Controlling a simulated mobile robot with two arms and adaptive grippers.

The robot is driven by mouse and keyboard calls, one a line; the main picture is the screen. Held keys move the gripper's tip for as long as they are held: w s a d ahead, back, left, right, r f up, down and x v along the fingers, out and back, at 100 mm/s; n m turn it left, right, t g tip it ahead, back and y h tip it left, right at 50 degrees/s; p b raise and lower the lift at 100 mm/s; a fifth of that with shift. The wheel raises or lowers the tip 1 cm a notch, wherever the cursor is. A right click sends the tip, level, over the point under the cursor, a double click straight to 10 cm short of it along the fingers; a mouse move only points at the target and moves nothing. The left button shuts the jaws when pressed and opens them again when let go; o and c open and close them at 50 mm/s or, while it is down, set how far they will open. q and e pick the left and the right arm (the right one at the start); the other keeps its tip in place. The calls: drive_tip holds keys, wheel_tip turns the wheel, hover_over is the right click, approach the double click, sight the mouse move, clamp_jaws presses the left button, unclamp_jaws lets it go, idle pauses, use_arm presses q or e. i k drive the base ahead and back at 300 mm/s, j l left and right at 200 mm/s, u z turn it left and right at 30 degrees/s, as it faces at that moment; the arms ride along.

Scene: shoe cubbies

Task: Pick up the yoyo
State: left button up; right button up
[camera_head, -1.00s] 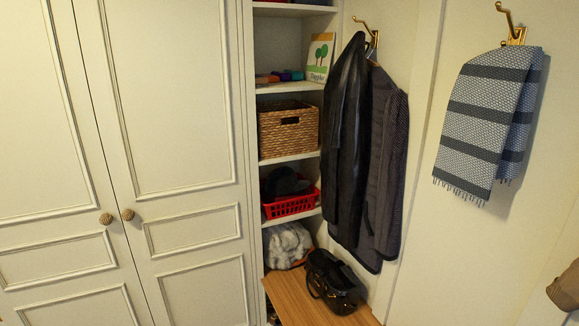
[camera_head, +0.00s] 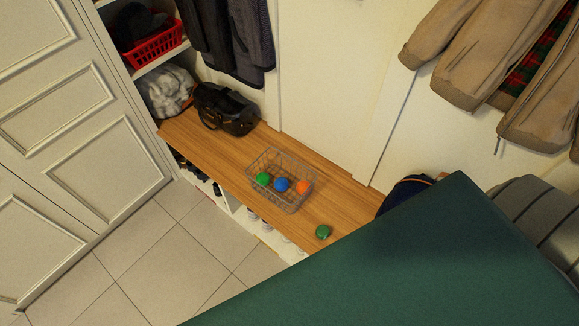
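A small green rounded object (camera_head: 323,231), which looks like the yoyo, lies on the wooden bench (camera_head: 225,163) near its front edge. It is to the lower right of a wire basket (camera_head: 289,203), apart from it. The basket holds a green ball (camera_head: 263,179), a blue ball (camera_head: 281,185) and an orange ball (camera_head: 303,187). Neither of my grippers is in view.
A large dark green surface (camera_head: 430,270) fills the lower right and hides part of the bench. A black bag (camera_head: 225,108) stands at the bench's far end. Shoes sit in cubbies below. Tiled floor (camera_head: 150,255) is clear at the lower left.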

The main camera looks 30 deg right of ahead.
sight(323, 230)
drive_tip(key=k+z, duration=0.1)
drive_tip(key=z, duration=0.3)
drive_tip(key=k+z, duration=0.1)
drive_tip(key=z, duration=0.75)
drive_tip(key=k, duration=0.1)
